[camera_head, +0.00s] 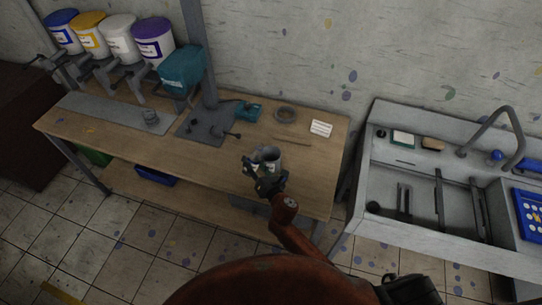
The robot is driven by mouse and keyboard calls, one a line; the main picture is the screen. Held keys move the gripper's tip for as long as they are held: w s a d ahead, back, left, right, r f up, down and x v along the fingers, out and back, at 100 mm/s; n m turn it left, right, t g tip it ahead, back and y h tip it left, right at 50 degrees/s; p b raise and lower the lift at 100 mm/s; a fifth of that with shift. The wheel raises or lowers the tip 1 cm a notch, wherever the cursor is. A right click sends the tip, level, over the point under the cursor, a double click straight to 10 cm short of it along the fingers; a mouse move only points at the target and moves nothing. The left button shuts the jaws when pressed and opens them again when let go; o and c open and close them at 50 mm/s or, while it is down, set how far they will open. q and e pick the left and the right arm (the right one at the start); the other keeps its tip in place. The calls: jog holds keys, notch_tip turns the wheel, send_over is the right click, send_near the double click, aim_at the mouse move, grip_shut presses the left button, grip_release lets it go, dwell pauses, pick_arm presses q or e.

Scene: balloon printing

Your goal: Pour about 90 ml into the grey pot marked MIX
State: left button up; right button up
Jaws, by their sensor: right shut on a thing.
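A grey cup-like pot (267,154) is in my right gripper (263,178), near the front edge of the wooden bench. The gripper is shut on its near side, and the pot looks roughly upright. I cannot tell whether it touches the bench or what is inside. A second small grey pot (150,117) stands on the grey plate under the dispensers at the left. No MIX marking is readable on either pot. My left gripper is not in view.
Several tubs with coloured lids, including a purple-lidded tub (153,42), stand above dispenser valves. A teal machine head (181,69) hangs over a dark base. A teal tool (248,111), a ring (285,114) and a white card (320,128) lie behind. A sink (420,190) stands right.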

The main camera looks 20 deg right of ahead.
jog(key=shift+a+f+n+t+b, duration=0.15)
jog(key=shift+f+n+b, duration=0.4)
jog(key=shift+f+b, duration=1)
jog(key=shift+a+f+n+t+b, duration=0.15)
jog(key=shift+f+n+b, duration=0.4)
jog(key=shift+f+b, duration=0.95)
jog(key=shift+s+r+n+t+b, duration=0.1)
jog(key=shift+r+n+t+b, duration=0.3)
jog(key=shift+n+b, duration=0.55)
jog(key=shift+a+n+b, duration=0.1)
jog(key=shift+n+b, duration=0.35)
jog(key=shift+b, duration=0.2)
jog(key=shift+r+n, duration=0.15)
jog(key=shift+n, duration=0.15)
jog(key=shift+s, duration=0.15)
